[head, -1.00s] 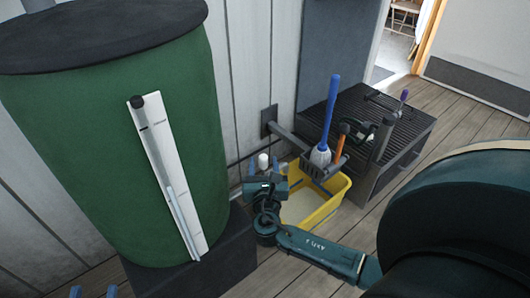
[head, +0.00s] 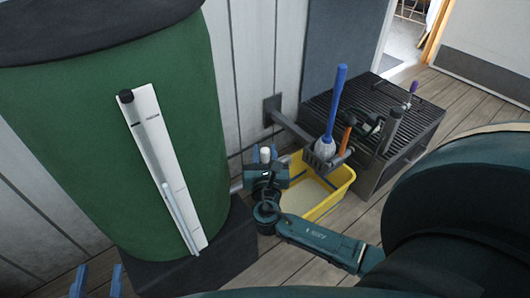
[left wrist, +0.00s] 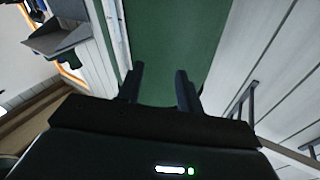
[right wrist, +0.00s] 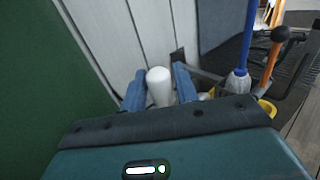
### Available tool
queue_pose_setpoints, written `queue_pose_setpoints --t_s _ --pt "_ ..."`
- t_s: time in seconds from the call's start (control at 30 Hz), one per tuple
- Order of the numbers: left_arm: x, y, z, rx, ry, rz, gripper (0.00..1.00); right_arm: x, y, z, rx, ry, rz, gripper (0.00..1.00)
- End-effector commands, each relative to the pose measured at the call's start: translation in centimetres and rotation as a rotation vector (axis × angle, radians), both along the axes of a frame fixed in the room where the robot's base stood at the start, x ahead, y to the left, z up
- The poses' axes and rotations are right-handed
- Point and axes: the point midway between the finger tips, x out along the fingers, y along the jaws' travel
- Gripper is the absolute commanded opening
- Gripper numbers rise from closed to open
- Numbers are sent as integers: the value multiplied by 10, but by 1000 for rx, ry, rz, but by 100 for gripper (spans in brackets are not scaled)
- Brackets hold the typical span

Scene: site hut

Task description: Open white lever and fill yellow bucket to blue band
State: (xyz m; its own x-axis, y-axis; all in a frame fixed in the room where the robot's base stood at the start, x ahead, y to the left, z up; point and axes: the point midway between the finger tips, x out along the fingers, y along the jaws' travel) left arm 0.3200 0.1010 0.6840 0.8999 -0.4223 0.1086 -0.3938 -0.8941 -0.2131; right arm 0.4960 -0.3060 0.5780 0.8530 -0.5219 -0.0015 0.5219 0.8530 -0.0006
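The white lever (head: 265,155) is upright beside the green barrel, left of the yellow bucket (head: 343,183). My right gripper (head: 267,158) is at the lever. In the right wrist view the white lever (right wrist: 159,87) stands between the two blue fingers, which look spread; contact cannot be made out. The bucket stands on the floor with a pale inside, partly hidden by my right arm; a bluish line shows inside it. Its liquid level is unclear. My left gripper (left wrist: 160,85) is open and empty, facing the barrel; its fingertips show at lower left in the head view (head: 95,280).
The green barrel (head: 110,150) with a white gauge strip (head: 160,160) stands on a dark block (head: 205,262). Behind the bucket, a wall bracket (head: 293,127) holds a blue-handled brush (head: 335,110) and other tools beside a dark slatted box (head: 400,165).

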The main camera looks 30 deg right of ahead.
Motion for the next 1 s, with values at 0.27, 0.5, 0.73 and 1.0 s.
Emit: queue_pose_setpoints --t_s 0.27,0.5,0.73,1.0 --pt "0 0 0 2 1 1 36 0 0 0 0 0 0 7" --pt "0 0 -1 2 1 1 36 0 0 0 -1 -1 0 0" --pt "0 0 -2 2 -3 0 36 -1 -1 -1 -1 -9 0 0" --pt "0 -2 -14 -42 -19 -13 36 -15 -2 -7 6 -114 0 0"
